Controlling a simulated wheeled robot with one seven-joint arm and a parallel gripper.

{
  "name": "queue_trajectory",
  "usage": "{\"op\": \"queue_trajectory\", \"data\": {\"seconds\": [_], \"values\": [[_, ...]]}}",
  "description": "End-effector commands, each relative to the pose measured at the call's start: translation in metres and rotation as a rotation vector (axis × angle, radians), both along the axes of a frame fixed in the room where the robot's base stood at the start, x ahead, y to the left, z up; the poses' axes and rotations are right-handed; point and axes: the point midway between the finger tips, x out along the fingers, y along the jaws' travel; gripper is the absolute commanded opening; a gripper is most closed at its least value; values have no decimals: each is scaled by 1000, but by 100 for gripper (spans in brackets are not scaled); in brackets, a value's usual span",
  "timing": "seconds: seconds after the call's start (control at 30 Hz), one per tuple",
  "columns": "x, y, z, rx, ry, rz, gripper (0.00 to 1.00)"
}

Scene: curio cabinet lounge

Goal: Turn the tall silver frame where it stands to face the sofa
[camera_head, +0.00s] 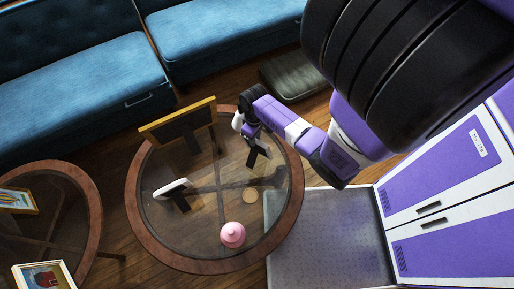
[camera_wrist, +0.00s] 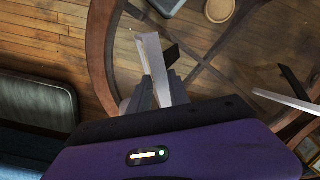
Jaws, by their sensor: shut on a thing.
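My gripper (camera_head: 248,128) is over the back right of the round glass table (camera_head: 290,218). In the wrist view its fingers (camera_wrist: 158,92) are shut on a slim silver-white frame (camera_wrist: 153,58), seen nearly edge-on. A black rear stand (camera_wrist: 172,54) sticks out from the frame on the right in that view. In the head view my gripper hides much of the frame, and its dark stand (camera_head: 258,155) shows below. The frame looks upright on or just above the glass; contact at its foot is hidden. The blue sofa (camera_head: 85,85) runs along the back left.
On the same table are a large gold-edged frame (camera_head: 178,122), a small white frame (camera_head: 171,188), a pink lidded jar (camera_head: 232,235) and a round coaster (camera_head: 250,195). A second table (camera_head: 92,205) with two frames stands left. A green cushion (camera_head: 293,76) lies behind.

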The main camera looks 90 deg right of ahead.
Motion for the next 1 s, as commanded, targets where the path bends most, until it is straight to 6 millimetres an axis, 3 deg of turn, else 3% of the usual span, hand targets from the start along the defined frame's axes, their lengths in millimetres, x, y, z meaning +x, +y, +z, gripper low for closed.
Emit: {"op": "queue_trajectory", "data": {"seconds": [1.0], "values": [[-26,-36,7,-5,3,300,0]]}}
